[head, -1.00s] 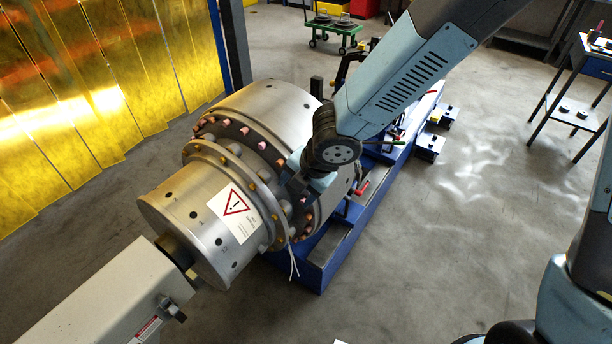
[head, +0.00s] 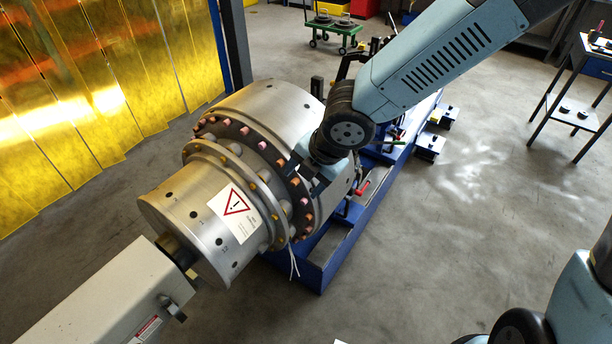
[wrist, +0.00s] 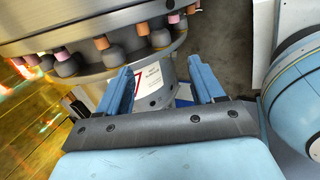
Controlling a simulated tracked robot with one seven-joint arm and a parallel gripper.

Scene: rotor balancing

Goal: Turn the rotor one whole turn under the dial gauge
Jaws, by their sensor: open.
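The rotor (head: 270,112) is a large grey metal cylinder lying along a blue stand. Its flange carries a ring of bolts with pink and orange ends (head: 244,130). A narrower drum with a red triangle warning label (head: 236,208) is at its near end. My gripper (head: 308,180) is at the right side of the flange, partly hidden by my wrist. In the wrist view my gripper (wrist: 160,82) has its two blue fingers apart with nothing gripped between them. The bolt row (wrist: 110,50) lies just beyond the fingers. I cannot make out the dial gauge.
A pale beam (head: 105,300) meets the drum's near end. The blue stand (head: 335,262) extends behind the rotor with red-handled parts (head: 362,188). Yellow curtains (head: 110,90) hang at left.

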